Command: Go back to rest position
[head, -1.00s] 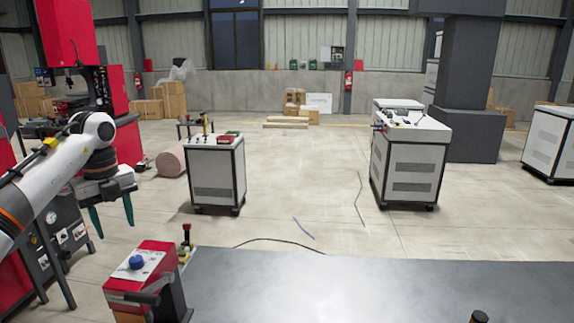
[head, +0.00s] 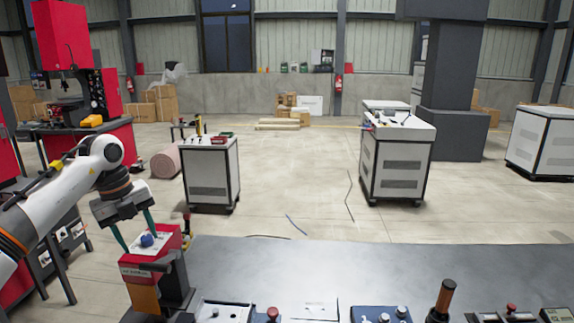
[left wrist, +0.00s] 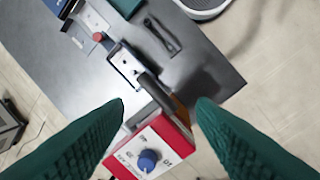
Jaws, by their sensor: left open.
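My left gripper (head: 141,241) is open, with two green fingers pointing down and apart. In the head view its fingertips show at the red box with a blue knob (head: 147,240), at the left end of the grey table (head: 330,265). In the left wrist view the open fingers (left wrist: 161,103) frame the red box (left wrist: 178,128), and its blue knob (left wrist: 147,160) lies between them. Nothing is held between the fingers. I cannot tell how high the fingertips are above the box. My right gripper is not in view.
Several control boxes and a black-and-brown upright handle (head: 441,300) stand along the table's near edge. A white cabinet (head: 211,172) stands behind the table, another (head: 395,160) farther right. The floor between them is open, with cables lying on it. A red machine (head: 85,90) stands at left.

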